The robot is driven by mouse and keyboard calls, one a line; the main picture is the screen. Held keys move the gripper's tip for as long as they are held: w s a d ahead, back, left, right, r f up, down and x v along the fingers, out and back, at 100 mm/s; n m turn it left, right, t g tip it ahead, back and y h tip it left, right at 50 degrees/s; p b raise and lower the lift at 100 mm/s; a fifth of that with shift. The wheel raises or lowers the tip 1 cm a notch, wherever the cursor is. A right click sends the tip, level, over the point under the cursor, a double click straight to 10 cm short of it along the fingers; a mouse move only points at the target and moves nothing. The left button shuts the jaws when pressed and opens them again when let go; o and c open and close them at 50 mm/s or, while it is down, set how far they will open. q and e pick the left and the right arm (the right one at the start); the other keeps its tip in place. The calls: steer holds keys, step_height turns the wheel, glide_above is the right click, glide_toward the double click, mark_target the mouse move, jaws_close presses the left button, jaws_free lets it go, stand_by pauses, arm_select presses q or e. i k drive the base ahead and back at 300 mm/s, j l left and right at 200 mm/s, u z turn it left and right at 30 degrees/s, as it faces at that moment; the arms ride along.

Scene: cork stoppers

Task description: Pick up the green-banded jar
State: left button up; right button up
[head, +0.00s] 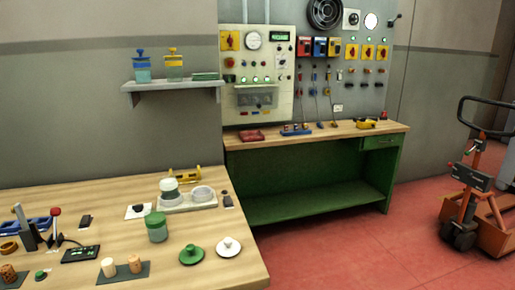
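A jar with a wide green band around its top and a grey-green, see-through-looking body (157,234) stands upright on the wooden table at the lower left. A green round lid with a knob (191,254) lies flat to its right and nearer. A white round lid with a knob (228,247) lies right of that. Neither of my grippers shows in the head view. Nothing is seen touching the jar.
Behind the jar, a pale tray (190,207) holds a white-topped jar (169,188) and a round dish. Two corks (109,267) (135,264) stand on a dark mat in front. The red floor at right is partly clear.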

mark_target(157, 226)
steer(key=i+l, duration=0.85)
steer(key=l, duration=0.1)
